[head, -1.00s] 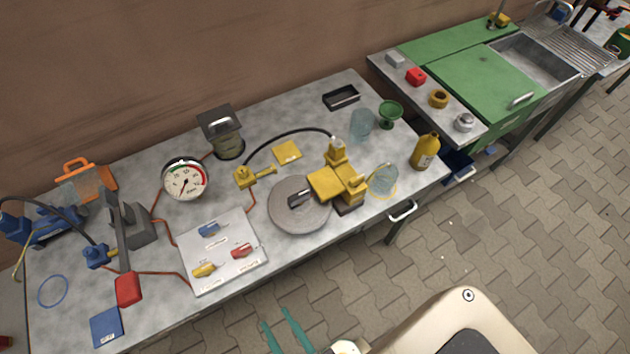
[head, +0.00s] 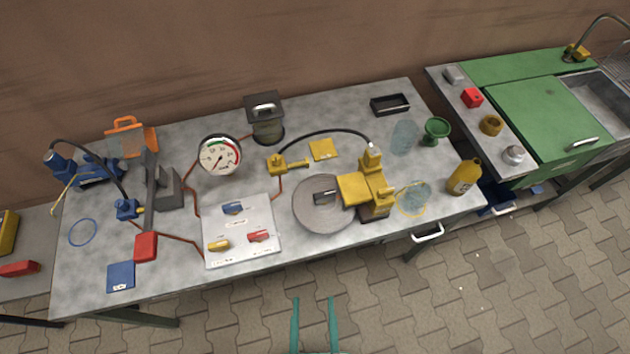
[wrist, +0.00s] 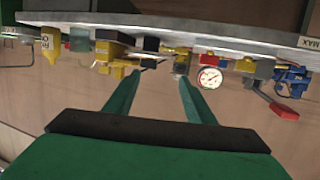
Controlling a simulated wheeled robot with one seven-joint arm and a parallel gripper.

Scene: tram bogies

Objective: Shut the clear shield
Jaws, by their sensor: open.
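Two clear, bluish see-through pieces show in the head view. A clear round piece with a yellow rim (head: 414,197) is beside the yellow machine (head: 366,190), at the front right of the bench. A clear upright pane (head: 404,135) is behind it, near a green cup. I cannot tell for certain which is the shield, or how it is hinged. My gripper (head: 314,300) has two teal fingers, apart and empty, in front of the bench's near edge, left of the yellow machine. The wrist view shows the same open fingers (wrist: 158,78), with the bench upside down.
The grey bench (head: 335,95) carries a round grey plate (head: 318,215), a gauge (head: 219,155), a white panel with small levers (head: 240,220) and a long red-ended lever (head: 147,245). A yellow bottle (head: 465,177) stands at the right edge. The paved floor in front is clear.

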